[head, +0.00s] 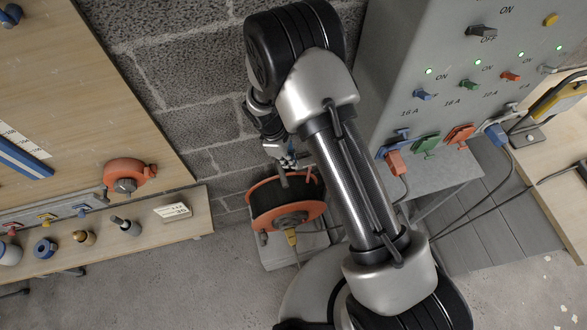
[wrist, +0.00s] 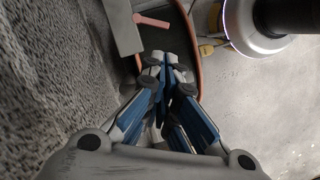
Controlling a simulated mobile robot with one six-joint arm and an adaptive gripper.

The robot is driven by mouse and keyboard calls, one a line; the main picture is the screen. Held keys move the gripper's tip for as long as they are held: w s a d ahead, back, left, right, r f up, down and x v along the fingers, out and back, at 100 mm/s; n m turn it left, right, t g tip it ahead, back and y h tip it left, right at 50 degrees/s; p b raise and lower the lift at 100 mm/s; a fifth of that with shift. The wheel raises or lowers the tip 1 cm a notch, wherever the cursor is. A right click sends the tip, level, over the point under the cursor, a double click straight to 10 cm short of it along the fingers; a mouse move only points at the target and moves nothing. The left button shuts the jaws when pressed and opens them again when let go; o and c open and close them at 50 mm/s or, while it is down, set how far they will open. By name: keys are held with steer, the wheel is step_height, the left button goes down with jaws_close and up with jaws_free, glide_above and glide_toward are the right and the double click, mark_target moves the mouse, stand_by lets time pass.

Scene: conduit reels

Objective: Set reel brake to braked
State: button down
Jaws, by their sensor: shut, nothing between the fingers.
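The orange reel (head: 318,212) with dark cable wound on it stands against the block wall in the head view. Its orange rim (wrist: 199,78) curves behind my fingers in the wrist view. A small pinkish-red lever (wrist: 152,21) beside a grey upright bar (wrist: 124,28) shows ahead of my fingertips; it may be the reel brake, but I cannot tell its setting. My gripper (head: 288,163) is just above the reel's top edge, close to a grey part there. In the wrist view my gripper (wrist: 166,62) is shut and empty, a little apart from the lever.
A grey switch panel (head: 400,105) with coloured plugs stands at the right. A wooden board (head: 90,90) with a shelf (head: 195,222) of small items is at the left. A yellow connector (head: 291,237) hangs at the reel's front.

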steer(key=b+x, duration=0.3)
steer(key=x, duration=0.6)
steer(key=shift+f, duration=0.25)
